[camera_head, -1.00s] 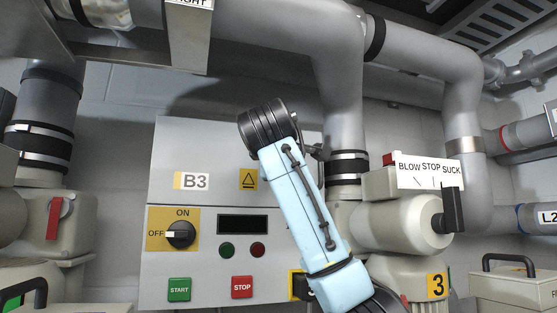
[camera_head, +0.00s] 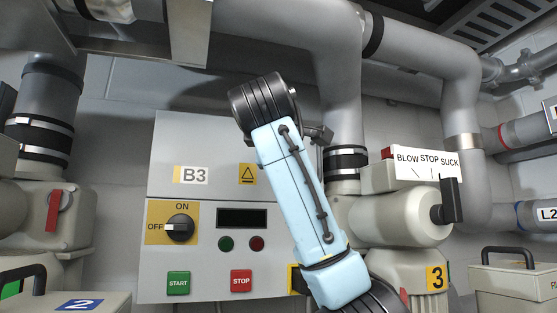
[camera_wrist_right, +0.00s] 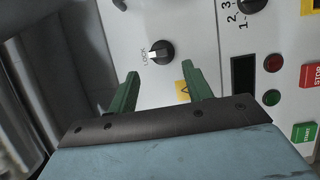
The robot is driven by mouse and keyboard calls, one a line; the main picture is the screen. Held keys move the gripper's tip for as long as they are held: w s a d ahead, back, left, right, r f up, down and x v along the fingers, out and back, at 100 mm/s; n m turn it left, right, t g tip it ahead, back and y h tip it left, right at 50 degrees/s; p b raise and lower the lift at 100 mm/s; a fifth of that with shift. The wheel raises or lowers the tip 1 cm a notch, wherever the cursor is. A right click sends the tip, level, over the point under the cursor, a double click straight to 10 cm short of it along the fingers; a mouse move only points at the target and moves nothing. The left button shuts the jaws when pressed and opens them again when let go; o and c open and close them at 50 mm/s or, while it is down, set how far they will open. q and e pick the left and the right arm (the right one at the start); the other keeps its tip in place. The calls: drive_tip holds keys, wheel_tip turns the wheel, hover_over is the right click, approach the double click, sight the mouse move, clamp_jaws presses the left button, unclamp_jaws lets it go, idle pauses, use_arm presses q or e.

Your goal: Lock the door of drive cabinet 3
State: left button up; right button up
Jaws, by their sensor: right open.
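The grey drive cabinet B3 (camera_head: 165,265) stands at the centre of the head view, its right part hidden behind my right arm. In the right wrist view, a black knob with a white pointer (camera_wrist_right: 160,50) sits on the cabinet front (camera_wrist_right: 212,20), with the word LOCK (camera_wrist_right: 144,57) beside it. My right gripper (camera_wrist_right: 161,70) has green fingers spread apart, with nothing between them. The knob lies ahead of the gap between the fingertips; no contact shows. The fingers and this knob are hidden in the head view. My left gripper is not in view.
An ON/OFF switch (camera_head: 180,229), a dark display (camera_head: 241,218), a START button (camera_head: 178,284) and a STOP button (camera_head: 241,282) are on the cabinet front. A numbered selector (camera_wrist_right: 252,4) shows in the wrist view. A pipe (camera_head: 340,75) and a blower lever (camera_head: 450,202) stand nearby.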

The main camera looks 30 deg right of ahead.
drive_tip(key=b+v, duration=0.2)
drive_tip(key=v, duration=0.6)
drive_tip(key=shift+s+a, duration=0.25)
drive_tip(key=shift+s, duration=0.05)
